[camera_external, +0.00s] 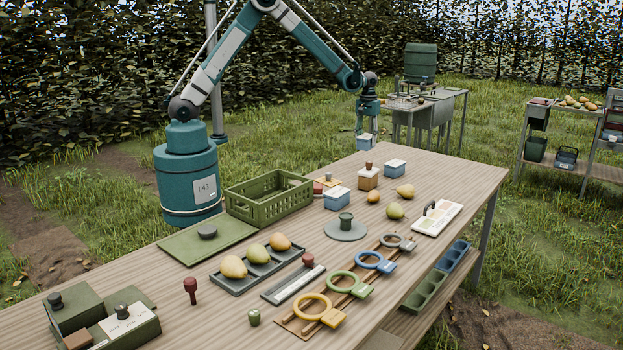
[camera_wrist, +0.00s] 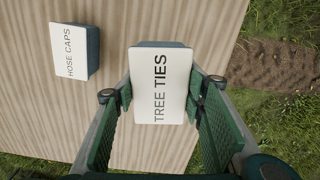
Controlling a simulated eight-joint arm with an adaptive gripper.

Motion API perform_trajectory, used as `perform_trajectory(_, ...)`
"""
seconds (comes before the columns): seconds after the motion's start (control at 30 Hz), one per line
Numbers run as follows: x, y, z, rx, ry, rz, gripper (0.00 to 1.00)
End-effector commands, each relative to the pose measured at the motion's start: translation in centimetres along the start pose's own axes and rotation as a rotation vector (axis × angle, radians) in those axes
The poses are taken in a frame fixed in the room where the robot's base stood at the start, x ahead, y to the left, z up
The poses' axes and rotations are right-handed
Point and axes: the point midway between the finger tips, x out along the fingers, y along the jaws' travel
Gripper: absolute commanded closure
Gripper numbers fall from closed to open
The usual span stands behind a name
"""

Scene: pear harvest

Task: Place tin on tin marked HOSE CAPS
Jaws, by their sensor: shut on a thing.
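My gripper (camera_external: 367,128) is shut on a blue tin (camera_external: 367,140) with a white lid at the far end of the table. In the wrist view the lid of this held tin (camera_wrist: 160,88) reads TREE TIES, and green fingers close on both sides. The tin looks upright and nearer the camera than the tabletop. The tin marked HOSE CAPS (camera_wrist: 75,51) stands apart at the upper left of the wrist view, its lid bare. It appears to be the blue tin (camera_external: 395,168) in the external view, though its label is unreadable there.
The table's edge runs close beside the held tin, with grass beyond.

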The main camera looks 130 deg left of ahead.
Motion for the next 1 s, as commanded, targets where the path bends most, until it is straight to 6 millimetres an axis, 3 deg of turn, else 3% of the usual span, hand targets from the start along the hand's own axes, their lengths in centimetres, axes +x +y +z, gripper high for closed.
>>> perform_trajectory(0.17,-1.0,2.9,0.0,0.020,0.000,0.000,0.75)
perform_trajectory(0.5,-4.5,12.1,1.0,0.083,0.000,0.000,0.75)
perform_trajectory(0.63,-5.7,14.9,1.6,0.102,0.000,0.000,0.75)
perform_trajectory(0.8,-6.5,16.9,2.0,0.115,0.000,-0.001,0.75)
perform_trajectory(1.0,-6.7,17.2,2.1,0.118,0.000,0.000,0.75)
